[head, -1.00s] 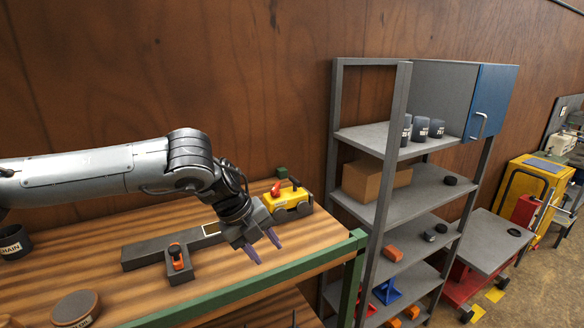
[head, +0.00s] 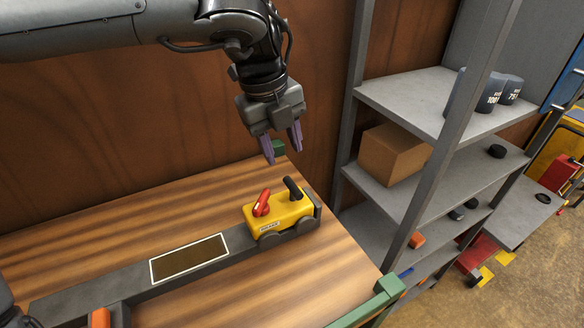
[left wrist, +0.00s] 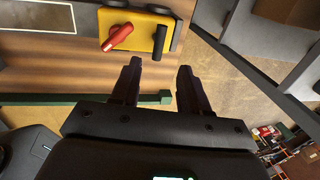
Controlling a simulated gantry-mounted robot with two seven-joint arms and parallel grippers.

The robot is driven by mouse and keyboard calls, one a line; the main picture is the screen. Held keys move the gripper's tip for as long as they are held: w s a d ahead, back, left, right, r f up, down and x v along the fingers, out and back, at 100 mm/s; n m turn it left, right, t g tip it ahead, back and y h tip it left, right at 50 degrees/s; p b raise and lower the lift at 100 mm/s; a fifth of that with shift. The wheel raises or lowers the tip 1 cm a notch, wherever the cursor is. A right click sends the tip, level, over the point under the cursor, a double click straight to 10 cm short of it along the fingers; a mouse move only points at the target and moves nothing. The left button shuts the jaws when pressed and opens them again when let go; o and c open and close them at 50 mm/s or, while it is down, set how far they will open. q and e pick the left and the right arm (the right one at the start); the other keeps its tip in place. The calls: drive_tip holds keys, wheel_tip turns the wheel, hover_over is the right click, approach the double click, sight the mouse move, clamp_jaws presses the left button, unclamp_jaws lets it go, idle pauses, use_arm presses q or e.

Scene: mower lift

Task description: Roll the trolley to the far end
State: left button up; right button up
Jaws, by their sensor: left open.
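The yellow trolley (head: 277,215) stands upright on a dark grey track (head: 120,285), near the track's right end. It has a red lever (head: 262,202) and an upright black handle (head: 292,188) on top. A white-framed dark panel (head: 189,259) lies on the track to the trolley's left. My left gripper (head: 283,155) is open and empty, with its fingers pointing down, above the trolley in the picture and apart from it. In the left wrist view the trolley (left wrist: 133,32) lies beyond the open fingers, with its black handle nearest the gap. My right gripper is out of view.
A grey shelf unit (head: 450,110) with a cardboard box (head: 392,153) stands right of the bench. An orange part (head: 100,318) shows at the lower left. The bench in front of the trolley is clear.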

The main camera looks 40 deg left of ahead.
sight(291, 185)
use_arm(q)
drive_tip(key=f, duration=0.2)
drive_tip(key=w+f+p, duration=0.1)
drive_tip(key=f, duration=0.2)
drive_tip(key=f+p, duration=0.1)
drive_tip(key=f, duration=0.2)
drive_tip(key=shift+w+d+f, duration=0.15)
drive_tip(key=shift+d+f, duration=0.05)
drive_tip(key=shift+d, duration=0.15)
drive_tip(key=shift+w+f+p, duration=0.15)
drive_tip(key=shift+f+p, duration=0.2)
drive_tip(key=shift+f, duration=0.45)
clamp_jaws()
